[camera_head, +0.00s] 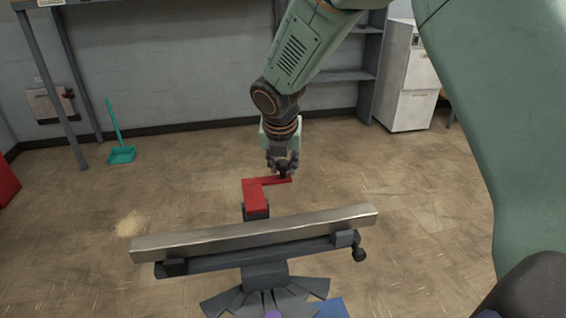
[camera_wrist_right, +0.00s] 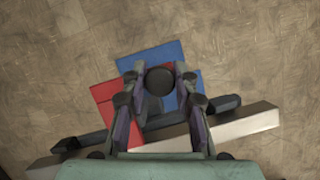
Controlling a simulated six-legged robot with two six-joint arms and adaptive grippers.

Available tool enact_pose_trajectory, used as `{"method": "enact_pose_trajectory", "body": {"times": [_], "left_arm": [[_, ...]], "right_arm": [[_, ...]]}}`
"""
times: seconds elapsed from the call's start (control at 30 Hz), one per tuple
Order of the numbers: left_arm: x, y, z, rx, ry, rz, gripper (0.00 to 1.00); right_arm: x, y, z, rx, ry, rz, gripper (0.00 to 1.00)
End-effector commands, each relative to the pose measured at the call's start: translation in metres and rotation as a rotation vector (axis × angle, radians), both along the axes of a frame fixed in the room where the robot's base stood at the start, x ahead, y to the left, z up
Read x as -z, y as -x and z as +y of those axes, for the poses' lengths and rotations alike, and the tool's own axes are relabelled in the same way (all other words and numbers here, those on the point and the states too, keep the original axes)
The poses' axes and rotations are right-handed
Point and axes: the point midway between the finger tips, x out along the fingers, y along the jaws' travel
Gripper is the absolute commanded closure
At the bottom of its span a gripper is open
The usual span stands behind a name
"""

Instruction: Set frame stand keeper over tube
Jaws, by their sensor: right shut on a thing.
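The frame stand keeper (camera_head: 256,196) is a red bent piece at the back of the stand, with a thin arm reaching right. My right gripper (camera_head: 282,168) is at the end of that arm, shut on a dark round knob (camera_wrist_right: 160,81). The red keeper also shows in the wrist view (camera_wrist_right: 101,95), left of the fingers. The tube (camera_head: 255,233) is a long pale metal bar lying on the dark stand (camera_head: 262,268). The keeper stands behind the tube in the head view, not over it. The tube also shows in the wrist view (camera_wrist_right: 245,126). My left gripper is out of view.
A black knob (camera_head: 359,254) sticks out at the stand's right end. Blue pieces (camera_wrist_right: 151,56) lie below in the wrist view. A teal dustpan (camera_head: 122,155), shelves (camera_head: 345,75) and a white cabinet (camera_head: 408,85) stand at the back. The floor around the stand is mostly clear.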

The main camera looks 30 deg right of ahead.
Motion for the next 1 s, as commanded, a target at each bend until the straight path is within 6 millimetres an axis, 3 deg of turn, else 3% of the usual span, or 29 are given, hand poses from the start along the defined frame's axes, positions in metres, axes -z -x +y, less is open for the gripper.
{"method": "enact_pose_trajectory", "body": {"times": [0.53,0.73,1.0], "left_arm": [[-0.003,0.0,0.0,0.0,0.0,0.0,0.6],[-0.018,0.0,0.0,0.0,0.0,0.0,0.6],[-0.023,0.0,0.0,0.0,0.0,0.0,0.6]], "right_arm": [[-0.002,0.003,0.001,-0.001,0.003,-0.001,1.0],[-0.003,0.029,0.007,-0.003,0.004,0.002,1.0],[-0.002,0.055,0.014,-0.002,0.002,-0.001,1.0]]}}
